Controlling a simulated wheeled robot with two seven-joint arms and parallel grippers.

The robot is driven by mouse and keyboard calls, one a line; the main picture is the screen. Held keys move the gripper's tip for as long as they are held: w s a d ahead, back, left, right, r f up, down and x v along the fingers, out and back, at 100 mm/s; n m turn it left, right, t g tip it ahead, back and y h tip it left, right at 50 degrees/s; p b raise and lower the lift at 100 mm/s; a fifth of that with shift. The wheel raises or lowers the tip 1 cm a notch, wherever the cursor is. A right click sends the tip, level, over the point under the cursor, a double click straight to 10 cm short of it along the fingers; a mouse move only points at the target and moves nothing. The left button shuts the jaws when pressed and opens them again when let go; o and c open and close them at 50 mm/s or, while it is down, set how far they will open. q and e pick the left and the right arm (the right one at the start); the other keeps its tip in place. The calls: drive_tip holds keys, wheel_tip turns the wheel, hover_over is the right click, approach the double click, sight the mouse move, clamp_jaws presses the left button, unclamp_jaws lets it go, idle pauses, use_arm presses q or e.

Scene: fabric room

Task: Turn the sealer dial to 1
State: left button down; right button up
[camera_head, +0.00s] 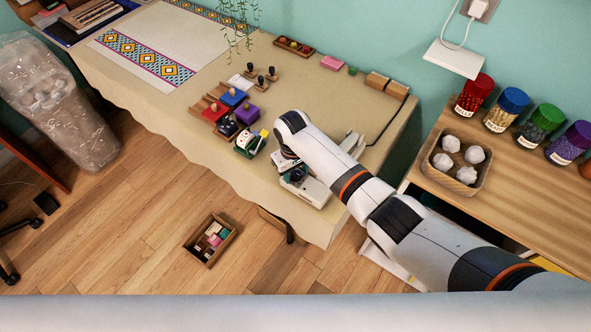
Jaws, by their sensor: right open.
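The white sealer (316,193) lies near the front edge of the cloth-covered table, right of the middle. My right arm comes in from the lower right and covers much of it. My right gripper (293,174) is open, pointing down over the left end of the sealer. I cannot tell whether its fingers touch the sealer. The dial cannot be made out; the arm and gripper may hide it. My left gripper is not in view.
Just left of the gripper stands a small green-and-white item (249,144) with a yellow part. Stamps on wooden trays (208,101) lie farther left. A black cord (391,121) runs along the table's right side. Colored-lid jars (507,108) stand on a wooden shelf at right.

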drive_tip(key=c, duration=1)
drive_tip(key=shift+n, duration=0.3)
drive_tip(key=n+p, duration=0.1)
drive_tip(key=n, duration=0.1)
drive_tip(key=shift+r+n+p, duration=0.1)
drive_tip(key=shift+n+p, duration=0.2)
drive_tip(key=shift+n, duration=0.1)
drive_tip(key=n+p, duration=0.1)
drive_tip(key=n, duration=0.2)
drive_tip(key=shift+n, duration=0.3)
drive_tip(key=n, duration=0.4)
drive_tip(key=shift+y, duration=0.3)
drive_tip(key=shift+n, duration=2.4)
